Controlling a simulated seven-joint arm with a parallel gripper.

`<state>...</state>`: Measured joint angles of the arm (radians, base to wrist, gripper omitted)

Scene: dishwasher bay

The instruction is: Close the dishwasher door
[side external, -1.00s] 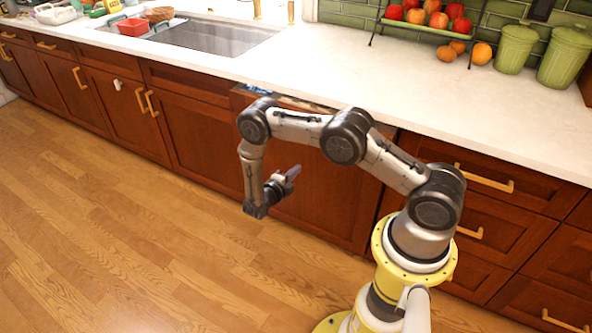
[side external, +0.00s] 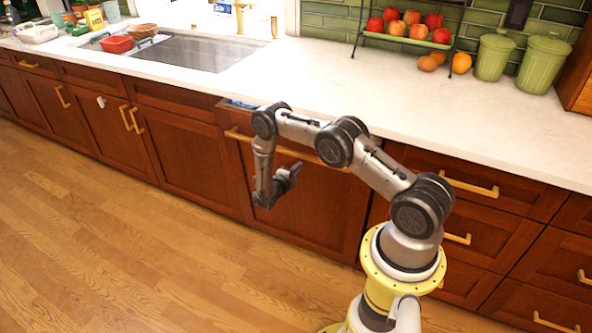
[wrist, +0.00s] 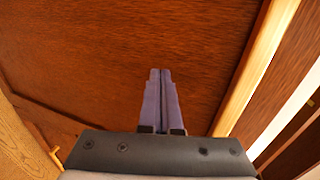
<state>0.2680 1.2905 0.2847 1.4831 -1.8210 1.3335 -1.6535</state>
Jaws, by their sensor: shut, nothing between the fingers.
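The dishwasher door (side external: 318,208) is a reddish-brown wood panel with a long gold handle (side external: 236,135) near its top, partly behind my arm. The door stands almost upright. A small gap with something blue (side external: 240,105) shows at its upper left edge, under the counter. My gripper (side external: 295,170) is shut and empty, in front of the door's middle. In the wrist view, the shut fingers (wrist: 160,76) point at the wood panel (wrist: 105,45), with the gold handle (wrist: 252,75) to their right. I cannot tell whether the fingertips touch the door.
The white counter (side external: 330,85) runs above the cabinets, with a sink (side external: 190,52) at left and a fruit rack (side external: 405,38) and green canisters (side external: 540,65) at right. Drawers (side external: 480,175) flank the door on the right. The wooden floor (side external: 130,240) is clear in front.

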